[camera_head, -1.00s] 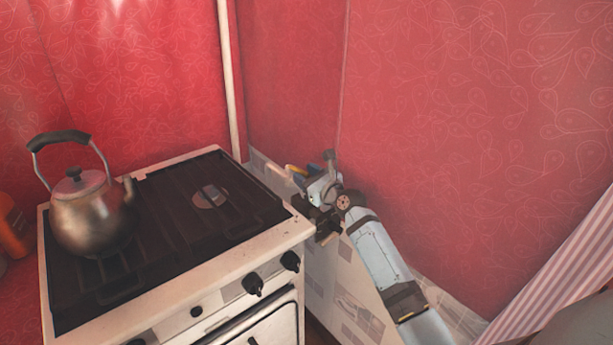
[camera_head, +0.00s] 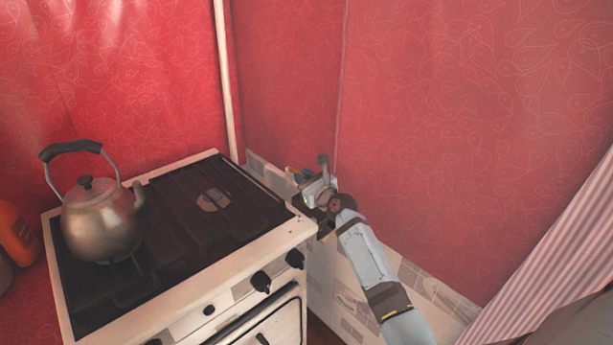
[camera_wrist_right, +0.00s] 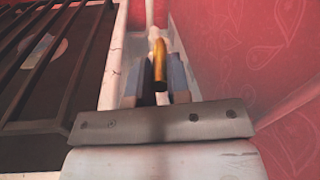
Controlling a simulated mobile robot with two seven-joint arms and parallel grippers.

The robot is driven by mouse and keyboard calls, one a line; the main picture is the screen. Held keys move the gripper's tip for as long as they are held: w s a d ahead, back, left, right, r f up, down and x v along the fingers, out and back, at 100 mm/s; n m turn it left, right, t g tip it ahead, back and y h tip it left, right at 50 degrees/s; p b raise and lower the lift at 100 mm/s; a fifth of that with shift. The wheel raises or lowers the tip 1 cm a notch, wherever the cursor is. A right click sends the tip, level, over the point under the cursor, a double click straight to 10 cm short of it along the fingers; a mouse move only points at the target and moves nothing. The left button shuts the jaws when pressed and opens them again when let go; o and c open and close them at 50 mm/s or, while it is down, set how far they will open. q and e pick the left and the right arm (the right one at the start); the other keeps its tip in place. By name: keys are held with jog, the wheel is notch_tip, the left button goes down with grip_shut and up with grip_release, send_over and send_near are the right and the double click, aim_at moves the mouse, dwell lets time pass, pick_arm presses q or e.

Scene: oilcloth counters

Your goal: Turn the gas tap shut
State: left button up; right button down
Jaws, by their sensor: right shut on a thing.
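The gas tap's yellow handle (camera_wrist_right: 160,62) shows as a narrow upright bar in the right wrist view, between the two fingers of my right gripper (camera_wrist_right: 156,82). My right gripper (camera_head: 298,175) is shut on this handle, in the gap between the stove's right side and the red wall. In the head view only a small yellowish bit shows at the fingertips. The tap's body and pipe are mostly hidden behind the gripper, so I cannot tell the handle's exact angle. My left gripper is not in view.
A white stove (camera_head: 255,245) with a dark grate stands just left of my right gripper. A metal kettle (camera_head: 100,225) sits on its left side. Orange bottle (camera_head: 17,235) stands at the far left. Red walls close in behind and right; a striped cloth (camera_head: 555,255) hangs at the right.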

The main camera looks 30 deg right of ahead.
jog(key=shift+w+a+r+m+h+p, duration=0.1)
jog(key=shift+a+r+m+h+p, duration=0.1)
jog(key=shift+r+m+h+p, duration=0.55)
jog(key=shift+a+f+p, duration=0.15)
jog(key=shift+a+p, duration=0.1)
jog(key=shift+p, duration=0.65)
jog(key=shift+a+h+p, duration=0.2)
jog(key=shift+h+p, duration=0.35)
jog(key=shift+p, duration=0.25)
jog(key=shift+a+f+m+h+p, duration=0.1)
jog(key=shift+m+h+p, duration=0.35)
jog(key=shift+h+p, duration=0.1)
jog(key=shift+a+f+m+g+h+p, duration=0.2)
jog(key=shift+f+m+g+h+p, duration=0.15)
jog(key=shift+h+p, duration=0.2)
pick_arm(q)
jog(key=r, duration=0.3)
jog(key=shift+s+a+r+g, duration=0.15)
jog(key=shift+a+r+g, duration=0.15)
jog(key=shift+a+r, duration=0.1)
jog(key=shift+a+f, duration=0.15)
pick_arm(e)
jog(key=c, duration=1.1)
grip_release()
jog(key=shift+f, duration=0.1)
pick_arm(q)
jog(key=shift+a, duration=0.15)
